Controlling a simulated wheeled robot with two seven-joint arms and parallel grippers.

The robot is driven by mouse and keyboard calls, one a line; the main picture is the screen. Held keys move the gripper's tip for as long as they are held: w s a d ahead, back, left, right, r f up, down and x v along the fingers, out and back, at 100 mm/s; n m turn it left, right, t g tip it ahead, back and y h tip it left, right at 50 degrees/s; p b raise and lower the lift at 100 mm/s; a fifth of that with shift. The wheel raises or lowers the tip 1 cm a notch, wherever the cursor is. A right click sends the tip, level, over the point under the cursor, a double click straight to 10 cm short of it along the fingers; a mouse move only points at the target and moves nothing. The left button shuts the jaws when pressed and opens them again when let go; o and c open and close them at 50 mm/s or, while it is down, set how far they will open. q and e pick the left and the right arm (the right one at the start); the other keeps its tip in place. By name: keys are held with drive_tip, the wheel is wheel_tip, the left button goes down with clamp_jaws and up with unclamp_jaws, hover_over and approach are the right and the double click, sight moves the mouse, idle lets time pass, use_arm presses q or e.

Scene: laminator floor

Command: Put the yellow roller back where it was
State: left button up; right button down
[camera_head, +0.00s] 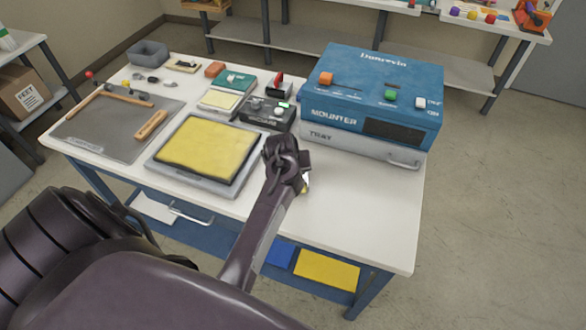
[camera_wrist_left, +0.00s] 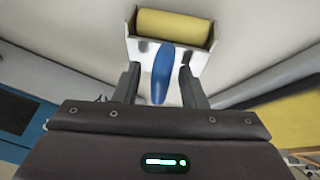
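The yellow roller (camera_wrist_left: 176,28) shows in the left wrist view, lying in a white holder (camera_wrist_left: 198,60). Its blue handle (camera_wrist_left: 160,76) points down between the fingers of my left gripper (camera_wrist_left: 159,80). The fingers stand apart, with a gap visible on each side of the handle. In the head view my left gripper (camera_head: 290,165) is low over the table's front middle, between the yellow pad and the blue machine. It hides most of the roller and holder; only a small yellow and white bit shows beside it. My right gripper is not in view.
A tray with a yellow pad (camera_head: 208,148) lies left of my gripper. The blue mounter machine (camera_head: 372,95) stands behind right. A grey mat (camera_head: 95,130) with wooden tools is at the left. The white table (camera_head: 370,215) is clear at front right.

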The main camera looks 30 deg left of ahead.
use_arm(q)
drive_tip(key=v, duration=1.2)
drive_tip(key=shift+r, duration=0.2)
drive_tip(key=shift+d, duration=0.1)
